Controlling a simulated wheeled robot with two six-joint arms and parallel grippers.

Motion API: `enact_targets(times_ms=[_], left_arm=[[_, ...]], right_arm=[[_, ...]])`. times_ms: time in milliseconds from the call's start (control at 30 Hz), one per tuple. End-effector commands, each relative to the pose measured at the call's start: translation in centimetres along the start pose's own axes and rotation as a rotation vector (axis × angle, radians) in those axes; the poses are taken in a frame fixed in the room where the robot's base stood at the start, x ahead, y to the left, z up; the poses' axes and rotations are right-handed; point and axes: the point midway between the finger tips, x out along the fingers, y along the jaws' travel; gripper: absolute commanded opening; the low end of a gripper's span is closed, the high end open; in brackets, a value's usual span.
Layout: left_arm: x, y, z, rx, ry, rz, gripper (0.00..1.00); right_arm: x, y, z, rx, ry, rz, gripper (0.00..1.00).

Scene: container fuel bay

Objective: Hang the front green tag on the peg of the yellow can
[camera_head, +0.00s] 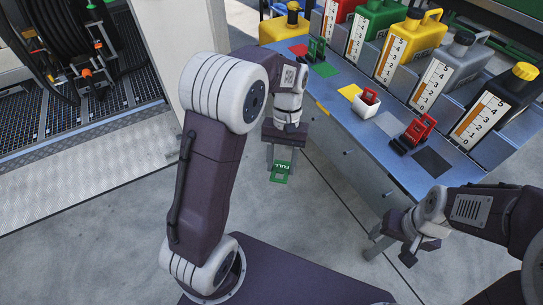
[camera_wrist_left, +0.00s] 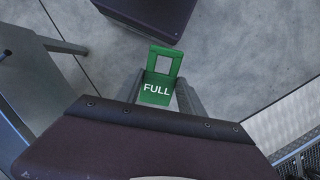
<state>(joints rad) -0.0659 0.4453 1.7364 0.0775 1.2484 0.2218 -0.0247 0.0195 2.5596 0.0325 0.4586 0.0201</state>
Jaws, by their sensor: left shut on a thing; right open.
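My left gripper (camera_head: 282,160) is shut on a green tag (camera_head: 281,172) marked FULL. It holds the tag out over the floor, left of the blue bench and apart from it. The left wrist view also shows the tag (camera_wrist_left: 160,75) between the gripper's fingers (camera_wrist_left: 160,95), with its square opening at the far end. The yellow can (camera_head: 408,46) stands in the back row on the bench, between the green and grey cans. I cannot make out its peg. My right gripper (camera_head: 382,243) is open and empty, low in front of the bench.
On the blue bench (camera_head: 350,160) stand another green tag (camera_head: 316,50), a white box (camera_head: 366,104) with a red tag, and a red tag (camera_head: 420,128) near a dark square. Red, green, grey and black cans share the row. The floor left of the bench is clear.

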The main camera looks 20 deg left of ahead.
Motion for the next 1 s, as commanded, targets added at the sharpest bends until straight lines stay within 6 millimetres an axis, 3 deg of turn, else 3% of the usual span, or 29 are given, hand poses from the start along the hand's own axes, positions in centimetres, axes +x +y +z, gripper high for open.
enact_targets(times_ms=[233, 367, 467, 600, 767, 1000], left_arm=[[-0.5, 6.3, 2.3, -0.266, -0.168, 0.107, 0.02], [-1.2, 9.9, 2.6, -0.466, -0.269, 0.217, 0.02], [-2.3, 12.4, 1.8, -0.651, -0.349, 0.34, 0.02], [-4.2, 14.5, -1.1, -0.911, -0.449, 0.551, 0.02], [-6.1, 14.3, -5.7, -1.154, -0.525, 0.801, 0.02], [-6.2, 10.2, -13.3, -1.419, -0.574, 1.176, 0.02]], right_arm=[[0.2, 0.0, 0.0, 0.0, 0.0, 0.0, 0.68], [0.8, 0.0, 0.1, 0.0, 0.0, 0.0, 0.68], [1.5, 0.0, 0.2, 0.0, 0.0, 0.0, 0.68], [2.6, 0.1, 0.3, 0.0, 0.0, 0.0, 0.68], [3.8, 0.1, 0.4, 0.0, 0.0, 0.0, 0.68], [5.6, 0.1, 0.6, 0.0, 0.0, 0.0, 0.68]])
